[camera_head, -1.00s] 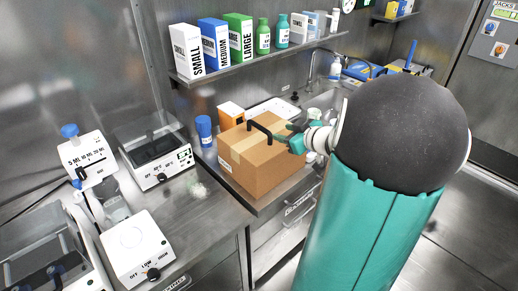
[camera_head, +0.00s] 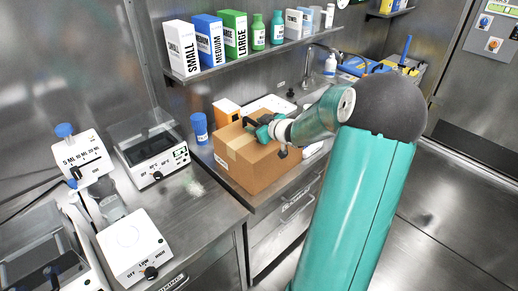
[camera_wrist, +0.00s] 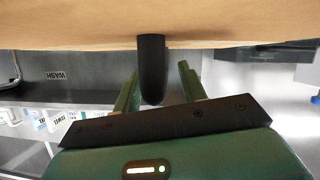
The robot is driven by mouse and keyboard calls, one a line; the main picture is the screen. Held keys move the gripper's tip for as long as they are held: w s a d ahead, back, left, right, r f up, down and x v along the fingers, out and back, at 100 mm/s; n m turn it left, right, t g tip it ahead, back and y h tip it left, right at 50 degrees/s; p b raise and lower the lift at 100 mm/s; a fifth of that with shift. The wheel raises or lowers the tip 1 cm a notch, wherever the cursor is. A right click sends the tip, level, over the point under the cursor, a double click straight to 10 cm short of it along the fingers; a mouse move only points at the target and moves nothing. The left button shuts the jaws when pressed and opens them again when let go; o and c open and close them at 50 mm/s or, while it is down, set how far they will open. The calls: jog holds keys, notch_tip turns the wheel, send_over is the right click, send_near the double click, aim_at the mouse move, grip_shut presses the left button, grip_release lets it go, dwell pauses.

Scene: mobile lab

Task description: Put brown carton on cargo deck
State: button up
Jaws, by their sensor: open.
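The brown carton (camera_head: 240,171) stands upright on the steel counter, with tape across its top and a black handle on top. My gripper (camera_head: 258,125) is at the top of the carton, by the handle. In the wrist view, my gripper (camera_wrist: 158,80) is open, with the black handle (camera_wrist: 152,68) between its two green fingers. The carton's brown face (camera_wrist: 90,25) fills the top of that view. In the head view my gripper covers most of the handle. I cannot make out a cargo deck in either view.
A blue-capped container (camera_head: 199,128) and an orange-and-white box (camera_head: 226,111) stand beside and behind the carton. A shelf (camera_head: 255,54) with boxes and bottles runs above. Lab devices, including a white hotplate (camera_head: 133,246), fill the left counter. Floor (camera_head: 452,215) is clear at right.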

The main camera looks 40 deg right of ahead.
grip_shut()
dwell(1.4)
